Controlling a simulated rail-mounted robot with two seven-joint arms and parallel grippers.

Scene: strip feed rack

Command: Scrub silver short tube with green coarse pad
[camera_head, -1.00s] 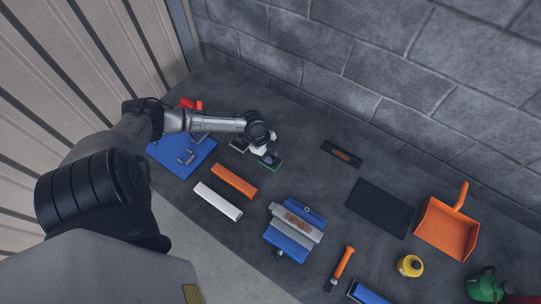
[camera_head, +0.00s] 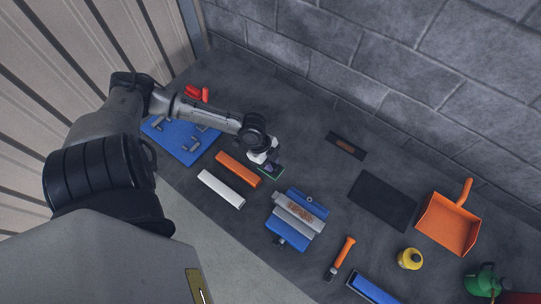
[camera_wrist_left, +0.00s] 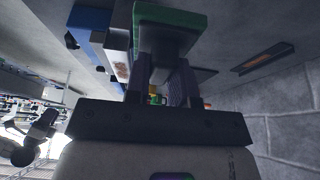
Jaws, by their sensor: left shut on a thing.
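My left gripper (camera_head: 266,160) is shut on the green coarse pad (camera_head: 270,174), just behind the orange bar. The pad (camera_wrist_left: 170,18) has a dark grip block, which sits between the fingers in the left wrist view. A silver short tube (camera_head: 281,205) with a rusty brown patch lies across the blue holder (camera_head: 287,238), to the right of and nearer than the pad. The pad and tube are apart. The tube (camera_wrist_left: 118,42) also shows in the left wrist view. My right gripper is not in view.
An orange bar (camera_head: 238,169) and a white bar (camera_head: 221,188) lie left of the holder. A blue board (camera_head: 180,143) is at the left, and a dark plate (camera_head: 346,146) behind.

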